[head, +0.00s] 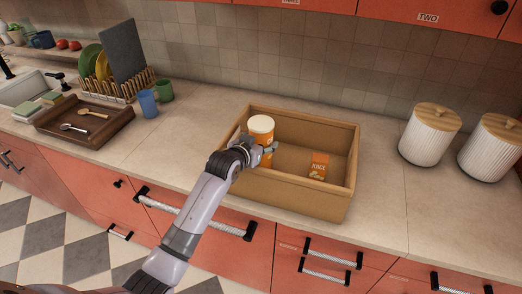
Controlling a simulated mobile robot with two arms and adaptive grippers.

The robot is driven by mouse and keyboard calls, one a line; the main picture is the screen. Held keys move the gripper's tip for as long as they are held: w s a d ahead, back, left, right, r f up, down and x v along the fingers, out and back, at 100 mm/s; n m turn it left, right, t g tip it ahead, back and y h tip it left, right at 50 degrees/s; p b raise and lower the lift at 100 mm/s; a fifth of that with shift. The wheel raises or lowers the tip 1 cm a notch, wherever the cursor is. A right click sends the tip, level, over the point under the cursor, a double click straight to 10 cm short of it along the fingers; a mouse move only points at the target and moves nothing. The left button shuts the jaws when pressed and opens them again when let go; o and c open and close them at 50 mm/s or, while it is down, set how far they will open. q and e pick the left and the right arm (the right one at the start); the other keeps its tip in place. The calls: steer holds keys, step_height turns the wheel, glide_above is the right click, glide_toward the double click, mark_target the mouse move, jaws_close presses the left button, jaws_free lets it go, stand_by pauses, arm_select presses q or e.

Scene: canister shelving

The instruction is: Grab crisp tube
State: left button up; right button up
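The crisp tube (261,124), orange with a white lid, stands upright in the left part of an open wooden box (300,197) on the counter. My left gripper (267,149) is at the tube's near side, over the box's front left area, with a fingertip showing at the tube's right side. The gripper's wrist hides the tube's lower part and the other finger, so I cannot tell whether it is closed on the tube. My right gripper is not in view.
An orange juice carton (318,166) stands in the box, right of the tube. Two white ribbed canisters with wooden lids (429,138) (492,149) stand at the right. A blue cup (148,103), a green cup (165,90) and a wooden cutlery tray (85,122) are at the left. Counter beside the box is clear.

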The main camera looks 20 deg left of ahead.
arm_select(q)
steer(key=c, duration=0.4)
steer(key=shift+r, duration=0.1)
